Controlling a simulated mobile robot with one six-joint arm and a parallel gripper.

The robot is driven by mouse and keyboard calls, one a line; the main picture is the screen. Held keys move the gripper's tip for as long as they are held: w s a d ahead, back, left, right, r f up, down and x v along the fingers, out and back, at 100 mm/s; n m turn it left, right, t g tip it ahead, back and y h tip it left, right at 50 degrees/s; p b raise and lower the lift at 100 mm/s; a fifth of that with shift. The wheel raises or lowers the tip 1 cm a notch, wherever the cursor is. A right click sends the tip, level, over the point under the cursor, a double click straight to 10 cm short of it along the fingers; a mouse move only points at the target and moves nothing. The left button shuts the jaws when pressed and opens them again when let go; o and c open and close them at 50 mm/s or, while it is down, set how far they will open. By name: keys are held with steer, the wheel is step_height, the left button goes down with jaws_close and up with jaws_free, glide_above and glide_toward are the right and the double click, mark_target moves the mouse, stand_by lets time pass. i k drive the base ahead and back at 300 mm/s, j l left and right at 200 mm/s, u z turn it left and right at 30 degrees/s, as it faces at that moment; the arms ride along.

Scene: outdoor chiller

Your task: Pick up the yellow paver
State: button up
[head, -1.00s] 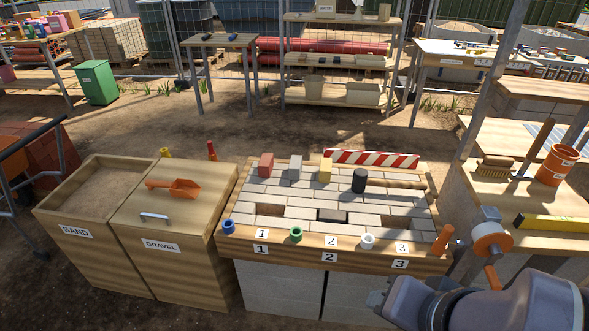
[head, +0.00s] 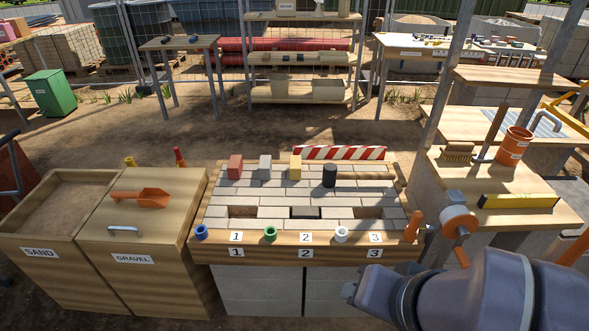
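The yellow paver (head: 295,167) stands upright on the paved bench top (head: 270,196), near its back edge. A grey paver (head: 265,167) and a red paver (head: 235,167) stand in a row to its left. To its right is a black mallet head (head: 329,176) with its wooden handle pointing right. My arm is at the lower right, in front of the bench and well apart from the yellow paver. I do not clearly see the fingertips of my gripper, so its opening is hidden from me.
A red-and-white striped board (head: 340,153) runs behind the pavers. Blue, green (head: 270,233) and white rings sit along the front edge by numbers 1 to 3. An orange-handled tool (head: 413,226) stands at the front right corner. Sand and gravel bins (head: 143,258) stand left.

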mark_target(296, 161)
steer(key=i+j+u, duration=0.25)
steer(key=i, duration=0.5)
steer(key=i+j+u, duration=0.1)
steer(key=i+u, duration=0.2)
steer(key=i, duration=0.45)
